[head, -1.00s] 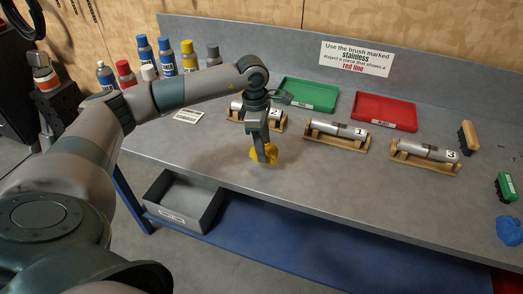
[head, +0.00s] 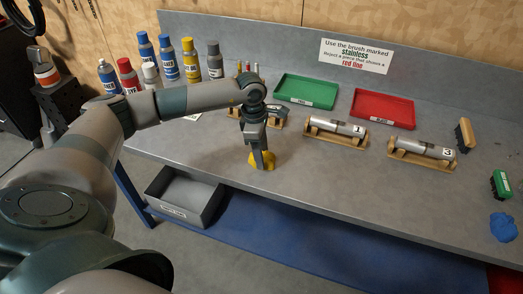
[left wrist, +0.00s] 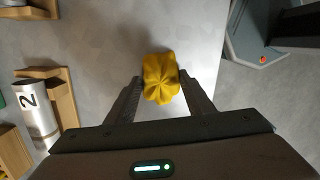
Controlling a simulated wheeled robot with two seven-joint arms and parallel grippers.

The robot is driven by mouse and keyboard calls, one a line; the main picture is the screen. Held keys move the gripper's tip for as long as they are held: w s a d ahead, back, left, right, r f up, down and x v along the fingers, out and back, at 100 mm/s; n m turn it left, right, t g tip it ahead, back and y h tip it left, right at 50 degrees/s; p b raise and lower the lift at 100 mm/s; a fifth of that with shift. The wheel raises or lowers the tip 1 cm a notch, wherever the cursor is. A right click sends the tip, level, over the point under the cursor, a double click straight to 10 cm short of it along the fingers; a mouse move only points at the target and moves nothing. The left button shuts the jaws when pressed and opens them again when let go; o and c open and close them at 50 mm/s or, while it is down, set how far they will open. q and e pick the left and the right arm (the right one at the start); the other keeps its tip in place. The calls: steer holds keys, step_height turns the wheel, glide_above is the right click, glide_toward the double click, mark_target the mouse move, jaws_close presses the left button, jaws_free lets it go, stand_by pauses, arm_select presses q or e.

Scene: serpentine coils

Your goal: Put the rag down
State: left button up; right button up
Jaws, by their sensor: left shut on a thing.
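The yellow rag (head: 268,160) is bunched in my left gripper (head: 259,163), low over the grey bench near its front edge. In the head view it looks at or very near the bench top; I cannot tell whether it touches. In the left wrist view the rag (left wrist: 160,78) shows as a gathered yellow bundle between the tips of my left gripper (left wrist: 160,95), which is shut on it. The fingers hide part of the rag in the head view. My right gripper is not in view.
Wooden cradles with numbered metal cylinders stand behind and right, such as cylinder 1 (head: 336,126) and cylinder 3 (head: 425,149). A green tray (head: 305,102) and red tray (head: 382,118) lie behind. A blue rag (head: 503,227) lies far right. The bench around the gripper is clear.

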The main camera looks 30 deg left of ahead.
arm_select(q)
steer(key=shift+f, duration=0.2)
steer(key=o, duration=1)
steer(key=shift+r, duration=0.1)
steer(key=shift+c, duration=0.2)
steer(key=shift+r, duration=0.15)
steer(key=shift+r+b, duration=0.35)
steer(key=shift+r, duration=0.05)
step_height(320, 180, up, 11)
steer(key=a+b, duration=0.1)
steer(key=b, duration=0.3)
steer(key=shift+s, duration=0.35)
